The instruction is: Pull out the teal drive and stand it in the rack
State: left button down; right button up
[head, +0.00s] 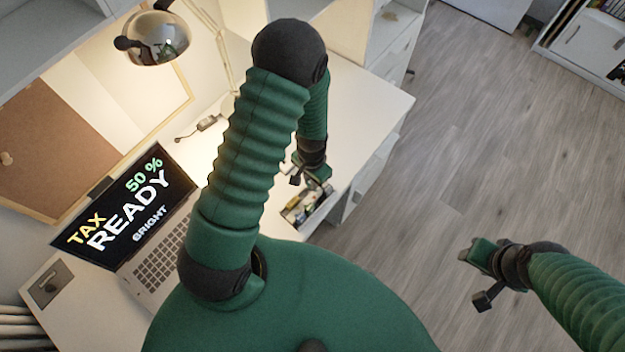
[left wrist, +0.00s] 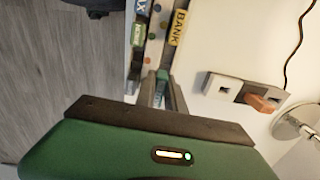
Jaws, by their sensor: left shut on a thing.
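I cannot tell which part is the rack. My right gripper (head: 470,276) is open and empty over the floor.
A laptop (head: 125,205) showing "TAX READY BRIGHT 50 %" stands on the white desk (head: 360,95). A small grey device (head: 208,122) with a cable lies behind; the left wrist view shows a brown piece (left wrist: 262,103) at it. A lamp (head: 158,38) stands at the back.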

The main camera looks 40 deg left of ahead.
pick_arm(q)
jog(key=shift+a+f, duration=0.15)
jog(key=shift+a, duration=0.9)
jog(key=shift+d, duration=0.5)
jog(key=shift+a+f+b, duration=0.35)
jog(key=shift+f+b, duration=0.05)
jog(key=shift+f, duration=0.05)
jog(key=shift+d+r+p, duration=0.1)
jog(key=shift+r+p, duration=0.25)
jog(key=shift+p, duration=0.05)
pick_arm(e)
jog(key=shift+a, duration=0.4)
pick_arm(q)
jog(key=shift+d, duration=0.1)
pick_arm(e)
jog(key=shift+r, duration=0.1)
pick_arm(q)
jog(key=shift+d, duration=0.3)
